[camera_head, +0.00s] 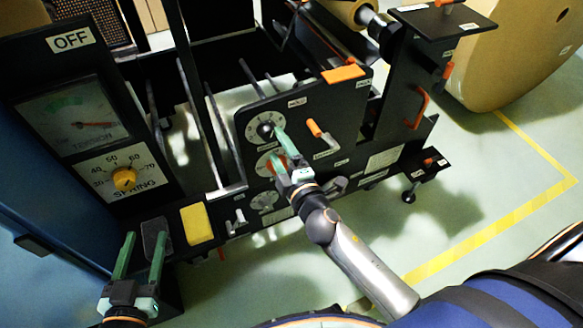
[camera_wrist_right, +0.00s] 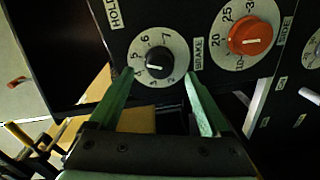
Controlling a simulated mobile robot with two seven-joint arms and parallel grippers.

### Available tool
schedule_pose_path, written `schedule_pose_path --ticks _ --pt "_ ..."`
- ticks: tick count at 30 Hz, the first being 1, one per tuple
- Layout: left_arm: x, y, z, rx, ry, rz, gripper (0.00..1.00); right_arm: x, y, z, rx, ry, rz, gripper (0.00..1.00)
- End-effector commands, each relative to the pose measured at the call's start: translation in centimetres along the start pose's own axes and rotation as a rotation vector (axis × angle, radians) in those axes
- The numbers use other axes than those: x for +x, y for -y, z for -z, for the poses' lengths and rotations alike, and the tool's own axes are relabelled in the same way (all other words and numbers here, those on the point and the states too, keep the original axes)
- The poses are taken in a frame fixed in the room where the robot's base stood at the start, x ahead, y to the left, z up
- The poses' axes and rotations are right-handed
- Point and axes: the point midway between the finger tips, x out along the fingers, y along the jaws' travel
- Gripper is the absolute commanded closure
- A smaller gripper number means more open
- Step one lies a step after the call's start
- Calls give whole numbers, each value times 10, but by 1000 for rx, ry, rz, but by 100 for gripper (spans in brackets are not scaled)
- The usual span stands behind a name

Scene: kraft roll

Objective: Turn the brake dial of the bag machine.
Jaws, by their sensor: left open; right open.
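The brake dial (camera_head: 265,128) has a dark knob on a pale numbered plate, on the black side panel of the bag machine. My right gripper (camera_head: 276,145) is open in front of the panel. In the right wrist view its green fingertips (camera_wrist_right: 158,75) lie on either side of the lower dial plate, with the knob between and slightly above them. I cannot tell whether they touch. My left gripper (camera_head: 145,240) is open, low at the left.
A red-knobbed dial (camera_wrist_right: 249,37) sits beside the brake dial, and a third dial (camera_head: 264,201) lies below. An orange lever (camera_head: 314,128) projects to the right. A tension gauge (camera_head: 75,115) and yellow setting knob (camera_head: 124,179) stand left. Green floor (camera_head: 470,225) at right is open.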

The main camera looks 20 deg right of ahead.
Motion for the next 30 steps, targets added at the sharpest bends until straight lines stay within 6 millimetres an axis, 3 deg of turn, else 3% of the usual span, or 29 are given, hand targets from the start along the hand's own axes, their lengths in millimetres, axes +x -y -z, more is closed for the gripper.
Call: schedule_pose_path --ticks 6,13,21,30 --pt "0 -1 -5 -1 3 0 43 -43 2 0 2 2 3 19" --pt "-1 0 22 16 -93 5 43 -73 2 0 2 2 2 19" --pt "-1 3 44 38 -167 8 43 -84 0 0 -1 0 -1 19" --pt "0 4 45 42 -169 8 43 -84 0 0 0 0 0 19"
